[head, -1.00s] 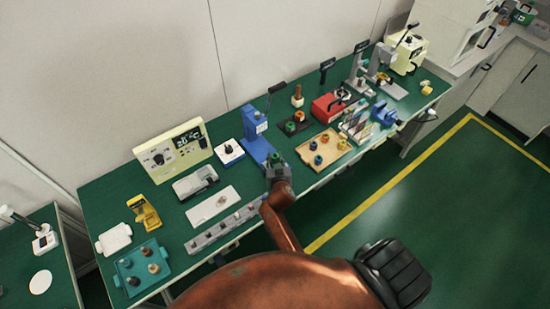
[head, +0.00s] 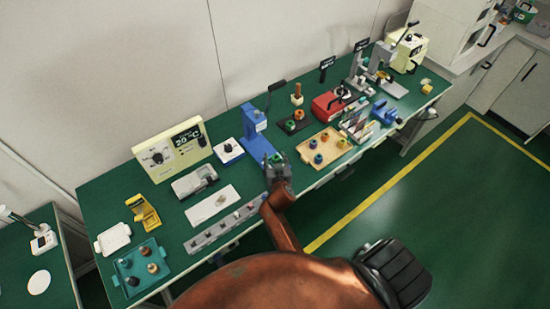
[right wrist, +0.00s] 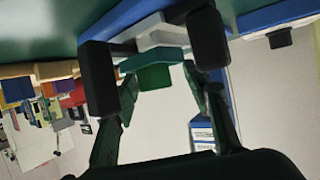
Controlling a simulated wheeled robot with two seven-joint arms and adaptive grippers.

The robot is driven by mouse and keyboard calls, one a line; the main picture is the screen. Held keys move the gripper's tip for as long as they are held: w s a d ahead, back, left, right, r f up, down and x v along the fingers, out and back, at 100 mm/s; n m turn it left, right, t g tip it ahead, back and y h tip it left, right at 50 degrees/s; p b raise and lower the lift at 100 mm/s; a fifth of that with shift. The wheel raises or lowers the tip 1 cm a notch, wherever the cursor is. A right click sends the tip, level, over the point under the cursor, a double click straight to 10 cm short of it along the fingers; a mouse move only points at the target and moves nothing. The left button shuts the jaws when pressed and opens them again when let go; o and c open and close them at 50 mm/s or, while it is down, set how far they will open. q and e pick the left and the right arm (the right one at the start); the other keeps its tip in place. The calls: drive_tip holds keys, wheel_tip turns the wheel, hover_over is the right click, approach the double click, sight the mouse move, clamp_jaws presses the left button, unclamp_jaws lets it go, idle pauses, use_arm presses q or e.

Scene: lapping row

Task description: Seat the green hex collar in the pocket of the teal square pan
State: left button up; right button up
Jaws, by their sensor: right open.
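The green hex collar (right wrist: 155,77) shows as a green block between my right gripper's fingers in the right wrist view. It rests against a teal piece, which looks like the rim of the teal square pan (right wrist: 152,60); how deep it sits in the pocket is hidden. In the head view the collar (head: 277,158) is a small green spot between the fingertips, at the foot of the blue press. My right gripper (head: 277,162) is open, its fingers on either side of the collar (right wrist: 160,95) with gaps showing. My left gripper is out of view.
The blue press (head: 257,138) stands just behind the gripper. A wooden tray (head: 323,147) with several collars lies to its right. A grey slotted rail (head: 225,227) and a white plate (head: 212,205) lie to the left. A teal tray (head: 163,254) holds several pieces at lower left.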

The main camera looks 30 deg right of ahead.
drive_tip(key=shift+a+f, duration=0.15)
drive_tip(key=shift+a, duration=0.05)
wheel_tip(320, 180, up, 2)
drive_tip(key=shift+p, duration=0.85)
drive_tip(key=shift+s+d, duration=0.1)
wheel_tip(320, 180, up, 12)
drive_tip(key=s+a+n+y+p, duration=0.1)
drive_tip(key=s+a+p, duration=0.1)
drive_tip(key=p, duration=0.2)
drive_tip(key=s+a+r+n+y, duration=0.2)
drive_tip(key=s+a+r, duration=0.1)
drive_tip(key=s+a, duration=0.4)
drive_tip(key=s+a+r+n+t+y+b, duration=0.1)
drive_tip(key=s+a+r+n+y, duration=0.1)
drive_tip(key=s+a+r, duration=0.2)
drive_tip(key=s+a, duration=0.3)
drive_tip(key=s, duration=0.1)
drive_tip(key=shift+s+t+y, duration=0.3)
drive_tip(key=shift+s, duration=0.1)
